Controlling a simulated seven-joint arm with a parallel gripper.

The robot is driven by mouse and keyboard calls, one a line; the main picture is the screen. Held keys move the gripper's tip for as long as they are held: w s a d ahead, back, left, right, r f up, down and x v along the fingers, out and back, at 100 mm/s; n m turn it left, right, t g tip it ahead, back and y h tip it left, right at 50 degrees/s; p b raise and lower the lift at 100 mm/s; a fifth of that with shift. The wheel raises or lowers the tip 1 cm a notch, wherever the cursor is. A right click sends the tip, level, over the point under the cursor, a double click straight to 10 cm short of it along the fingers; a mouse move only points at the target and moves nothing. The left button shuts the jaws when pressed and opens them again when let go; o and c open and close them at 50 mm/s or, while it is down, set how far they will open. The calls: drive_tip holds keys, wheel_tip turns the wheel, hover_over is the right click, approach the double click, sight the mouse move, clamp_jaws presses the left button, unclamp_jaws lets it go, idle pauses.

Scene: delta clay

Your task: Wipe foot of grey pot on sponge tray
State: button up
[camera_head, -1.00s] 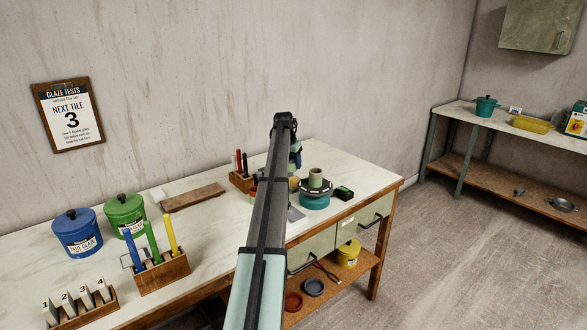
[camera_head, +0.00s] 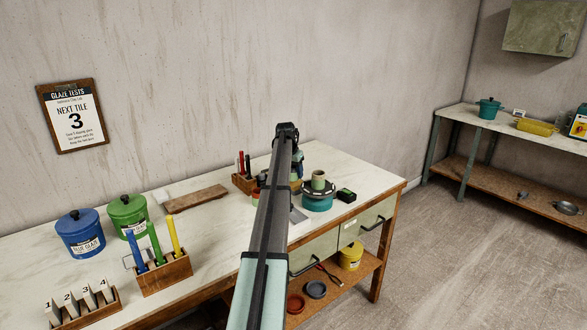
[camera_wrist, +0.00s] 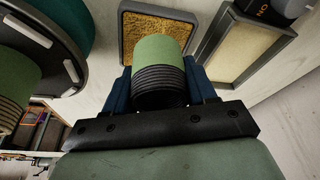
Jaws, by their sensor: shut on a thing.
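My gripper (camera_wrist: 160,98) is shut on a pot (camera_wrist: 160,58), its blue fingers at either side. The pot shows a grey-green smooth part and a dark ridged part in the wrist view. The sponge tray (camera_wrist: 126,38), a dark-rimmed tray with a yellow-brown sponge (camera_wrist: 158,22), lies behind the pot in that view. I cannot tell whether the pot touches the sponge. In the head view my arm hides most of the gripper and the held pot. Another green pot (camera_head: 318,179) stands on a teal turntable (camera_head: 317,202); it also shows at the left of the wrist view (camera_wrist: 14,82).
A framed pale panel (camera_wrist: 240,45) lies right of the sponge tray in the wrist view. A tool holder (camera_head: 245,183) stands behind my arm. The bench (camera_head: 375,180) is clear toward its right corner.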

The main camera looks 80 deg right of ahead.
sight(293, 178)
drive_tip(key=shift+f, duration=1.15)
drive_tip(key=shift+s+d+f, duration=0.25)
drive_tip(key=shift+f, duration=0.15)
drive_tip(key=shift+c, duration=0.3)
drive_tip(key=shift+s+d+f, duration=0.15)
drive_tip(key=shift+s+d, duration=0.2)
drive_tip(key=shift+c, duration=0.5)
drive_tip(key=shift+s+d, duration=0.6)
drive_tip(key=shift+w+a, duration=1.15)
drive_tip(key=shift+a, duration=0.05)
drive_tip(key=shift+s+d, duration=1.15)
drive_tip(key=shift+d, duration=0.1)
drive_tip(key=shift+w+a, duration=1.2)
drive_tip(key=shift+a, duration=0.1)
drive_tip(key=shift+s+d, duration=1.25)
drive_tip(key=shift+d, duration=0.1)
drive_tip(key=shift+w+a, duration=1.3)
drive_tip(key=shift+a, duration=0.1)
drive_tip(key=shift+d+r, duration=0.2)
drive_tip(key=shift+r, duration=0.85)
drive_tip(key=shift+a+r, duration=0.1)
drive_tip(key=shift+r, duration=3)
